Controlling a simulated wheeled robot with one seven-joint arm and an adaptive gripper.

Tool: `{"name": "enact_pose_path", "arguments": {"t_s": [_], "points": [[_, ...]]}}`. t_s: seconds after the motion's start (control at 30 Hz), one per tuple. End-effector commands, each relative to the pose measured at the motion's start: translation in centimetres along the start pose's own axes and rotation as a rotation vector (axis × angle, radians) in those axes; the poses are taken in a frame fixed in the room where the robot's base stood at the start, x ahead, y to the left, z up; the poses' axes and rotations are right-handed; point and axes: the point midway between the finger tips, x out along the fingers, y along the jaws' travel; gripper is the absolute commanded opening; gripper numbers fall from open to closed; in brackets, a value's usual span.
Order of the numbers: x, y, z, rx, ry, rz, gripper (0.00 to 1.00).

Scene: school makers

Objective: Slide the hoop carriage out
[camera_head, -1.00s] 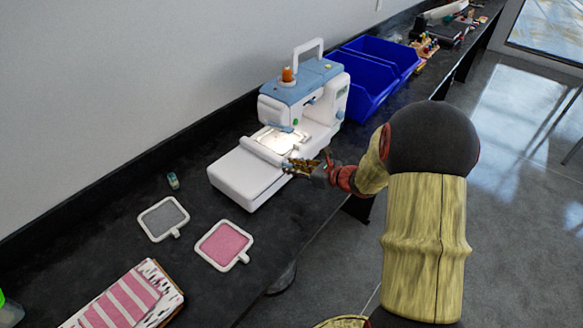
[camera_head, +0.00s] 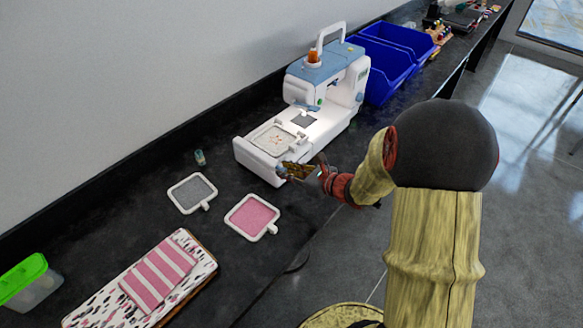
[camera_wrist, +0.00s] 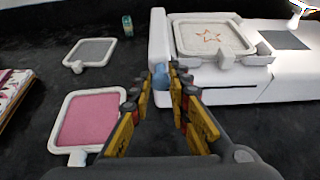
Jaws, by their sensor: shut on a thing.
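The white and blue sewing machine (camera_head: 330,66) stands on the dark counter. Its white hoop carriage (camera_wrist: 158,42) is at the left end of the bed, clear of the needle area. A framed hoop (camera_head: 273,139) with cream cloth and an orange star lies beside the carriage on the bed; it also shows in the wrist view (camera_wrist: 212,38). A blue knob (camera_wrist: 160,77) sits at the carriage's front end. My gripper (camera_head: 287,172) is shut on this knob, with fingers on both sides in the wrist view. The fingers partly hide the knob.
A grey hoop (camera_head: 192,193) and a pink hoop (camera_head: 252,217) lie left of the machine, near a small spool (camera_head: 199,157). Striped cloth (camera_head: 160,273) and a green-lidded box (camera_head: 28,282) are further left. Blue bins (camera_head: 380,68) stand behind the machine.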

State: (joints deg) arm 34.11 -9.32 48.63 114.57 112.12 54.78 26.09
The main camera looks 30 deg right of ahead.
Motion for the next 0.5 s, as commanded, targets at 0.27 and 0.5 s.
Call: {"name": "enact_pose_path", "arguments": {"t_s": [0.27, 0.5], "points": [[0.04, 0.57, -0.19, 0.002, 0.002, 0.008, 0.0], [0.05, 0.61, -0.2, 0.001, 0.002, 0.009, 0.26]]}}
